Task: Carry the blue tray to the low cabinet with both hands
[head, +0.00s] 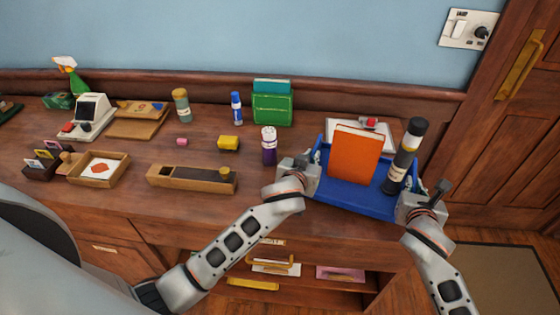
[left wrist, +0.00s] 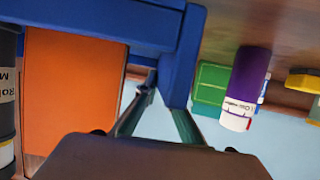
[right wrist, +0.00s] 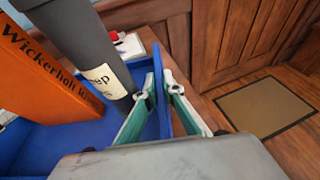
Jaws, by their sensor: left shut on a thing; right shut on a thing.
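The blue tray (head: 345,196) is at the right end of a long wooden cabinet top. It carries an upright orange book (head: 356,155) and a tall dark bottle with a pale label (head: 404,157). My left gripper (head: 312,172) is shut on the tray's left wall, also seen in the left wrist view (left wrist: 160,100). My right gripper (head: 424,196) is shut on the right wall, which shows between the fingers in the right wrist view (right wrist: 160,98). The tray looks roughly level. I cannot tell whether its underside touches the wood.
A purple bottle (head: 269,146) stands close left of my left gripper. A white item with a red knob (head: 369,124) is behind the tray. A wooden block (head: 192,180) and several desk items fill the left. A door (head: 510,140) and floor mat (head: 505,280) are at right.

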